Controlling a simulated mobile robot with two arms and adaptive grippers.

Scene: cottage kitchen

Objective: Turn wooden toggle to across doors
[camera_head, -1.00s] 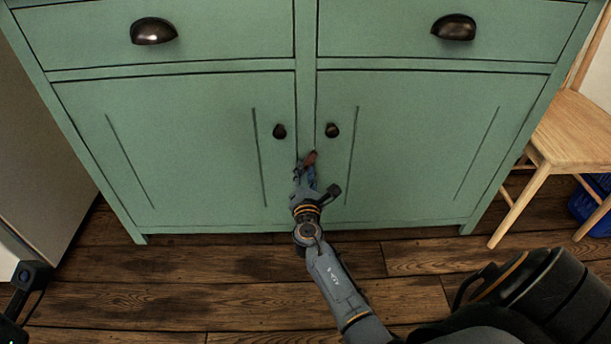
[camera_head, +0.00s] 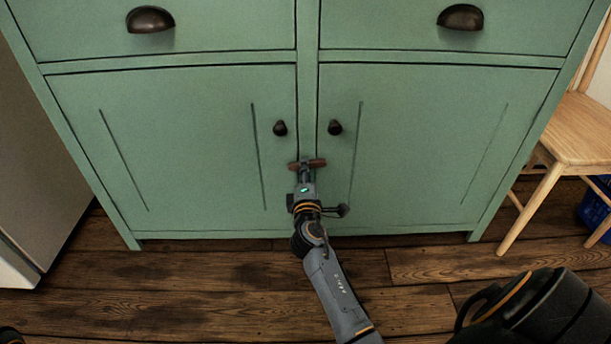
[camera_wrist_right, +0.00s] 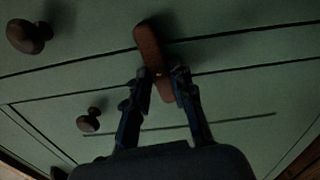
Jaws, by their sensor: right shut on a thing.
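The wooden toggle (camera_head: 319,163) is a small reddish-brown bar at the gap between the two green lower doors, below their knobs. In the head view it lies roughly level, across the gap and reaching over both doors. My right gripper (camera_head: 307,172) is at it from below, and its fingers hide the bar's middle. In the right wrist view the toggle (camera_wrist_right: 148,48) stands between the two fingers of the right gripper (camera_wrist_right: 160,84), which are shut on it. The left door (camera_head: 185,150) and right door (camera_head: 430,150) look closed. My left gripper is not in view.
Dark round knobs sit on the left door (camera_head: 280,128) and right door (camera_head: 335,127), just above the toggle. Drawers with cup pulls (camera_head: 150,19) are higher up. A wooden chair (camera_head: 575,135) stands at the right. The wooden floor (camera_head: 200,280) in front is mostly clear.

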